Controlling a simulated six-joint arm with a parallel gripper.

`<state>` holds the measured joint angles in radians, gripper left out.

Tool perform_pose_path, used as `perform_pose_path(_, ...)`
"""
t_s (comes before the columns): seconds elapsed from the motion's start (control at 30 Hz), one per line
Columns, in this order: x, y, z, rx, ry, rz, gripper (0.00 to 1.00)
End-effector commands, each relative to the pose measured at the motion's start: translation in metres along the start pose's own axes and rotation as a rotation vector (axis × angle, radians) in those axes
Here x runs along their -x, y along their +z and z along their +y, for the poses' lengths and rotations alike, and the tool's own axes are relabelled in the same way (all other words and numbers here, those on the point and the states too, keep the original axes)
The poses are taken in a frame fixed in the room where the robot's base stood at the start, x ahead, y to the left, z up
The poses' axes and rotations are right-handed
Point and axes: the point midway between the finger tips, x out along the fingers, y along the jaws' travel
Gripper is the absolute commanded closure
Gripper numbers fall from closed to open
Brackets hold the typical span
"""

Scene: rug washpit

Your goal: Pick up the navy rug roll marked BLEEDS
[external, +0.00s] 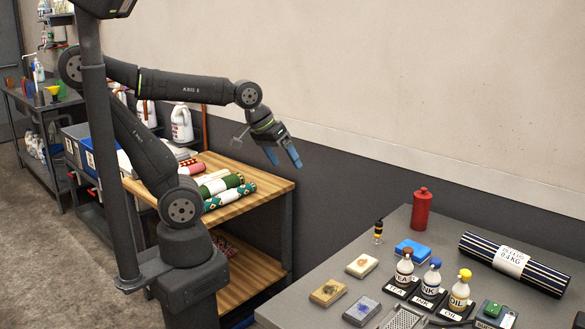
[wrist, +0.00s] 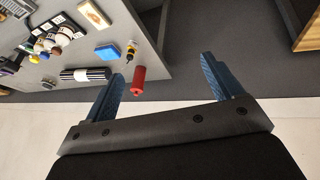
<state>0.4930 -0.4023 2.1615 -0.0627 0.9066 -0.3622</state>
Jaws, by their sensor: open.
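The navy rug roll (external: 476,247) has thin pale stripes and a white paper band whose print seems to read BLEEDS, with 0.4 KG below. It lies on its side on the grey table at the right, towards the wall. It also shows small in the wrist view (wrist: 101,74), left of my fingers. My gripper (external: 284,160) has blue fingers and hangs in the air between the two tables, well left of the roll and higher than it. In the wrist view its fingers (wrist: 163,70) are spread apart with nothing between them.
On the grey table (external: 398,228), a red bottle (external: 421,210), a blue sponge (external: 412,250), several labelled bottles (external: 460,290) and small blocks stand left of and in front of the roll. A wooden-topped bench (external: 270,185) holds other patterned rolls. The wall rises behind.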

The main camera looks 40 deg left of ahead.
Motion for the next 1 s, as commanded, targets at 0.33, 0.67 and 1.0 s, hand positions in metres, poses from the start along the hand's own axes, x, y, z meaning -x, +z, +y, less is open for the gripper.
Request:
perform_pose_path(0.33, -0.017, -0.110, 0.093, 0.333, 0.064, -0.057, 0.15)
perform_pose_path(0.67, -0.066, -0.189, 0.190, 0.653, 0.105, -0.134, 0.15)
perform_pose_path(1.0, -0.146, -0.236, 0.293, 0.975, 0.117, -0.236, 0.15)
